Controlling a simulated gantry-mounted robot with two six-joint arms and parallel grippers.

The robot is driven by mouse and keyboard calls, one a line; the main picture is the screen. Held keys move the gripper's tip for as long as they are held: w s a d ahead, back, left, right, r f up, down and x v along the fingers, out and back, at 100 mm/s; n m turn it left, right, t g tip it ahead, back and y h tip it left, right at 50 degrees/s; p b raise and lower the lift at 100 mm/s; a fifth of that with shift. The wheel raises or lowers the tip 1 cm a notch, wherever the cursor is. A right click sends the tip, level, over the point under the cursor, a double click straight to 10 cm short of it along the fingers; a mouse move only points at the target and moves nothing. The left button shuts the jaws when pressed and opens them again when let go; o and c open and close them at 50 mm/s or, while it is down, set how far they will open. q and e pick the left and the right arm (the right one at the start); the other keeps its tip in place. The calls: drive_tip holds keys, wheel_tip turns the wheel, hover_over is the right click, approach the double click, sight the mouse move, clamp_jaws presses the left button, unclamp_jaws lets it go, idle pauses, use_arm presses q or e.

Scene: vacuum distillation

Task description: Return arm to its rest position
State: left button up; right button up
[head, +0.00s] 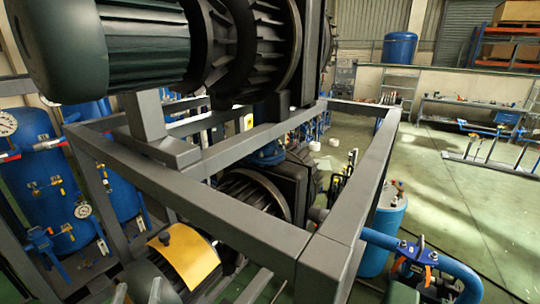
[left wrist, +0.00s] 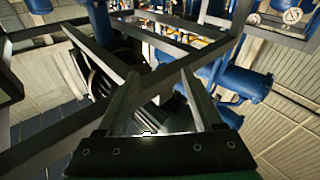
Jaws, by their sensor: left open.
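My left gripper (head: 137,292) shows only in part at the bottom edge of the head view, left of centre, below the dark frame. In the left wrist view its two long grey fingers (left wrist: 157,74) stand apart, with nothing held between them. The gripper is open and empty. Dark frame bars cross the view beyond the fingertips; I cannot tell how far away they are. My right gripper is in neither view.
A dark steel frame (head: 235,218) fills the middle, with a large green motor (head: 105,50) above it. Blue tanks (head: 50,190) stand left, and a blue pipe (head: 440,265) runs lower right. A yellow plate (head: 190,260) lies close by. The floor (head: 450,190) at right is mostly clear.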

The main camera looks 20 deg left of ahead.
use_arm(q)
drive_tip(key=w+d+r+t+h+p, duration=0.1)
drive_tip(key=w+d+r+t+p, duration=0.15)
drive_tip(key=r, duration=1.05)
drive_tip(key=w+d+r+t+h+p, duration=0.1)
drive_tip(key=d+r+t, duration=0.3)
drive_tip(key=r, duration=1)
drive_tip(key=s+d+r+m+t+h, duration=0.2)
drive_tip(key=d+r+m+t+h, duration=0.1)
drive_tip(key=d+r+m+h, duration=0.4)
wheel_tip(320, 180, up, 2)
drive_tip(key=m+h, duration=0.1)
drive_tip(key=h, duration=0.2)
drive_tip(key=shift+s+d+r+t, duration=0.25)
drive_tip(key=shift+s+d+t, duration=0.05)
drive_tip(key=shift+t, duration=0.05)
wheel_tip(320, 180, up, 4)
drive_tip(key=p, duration=0.4)
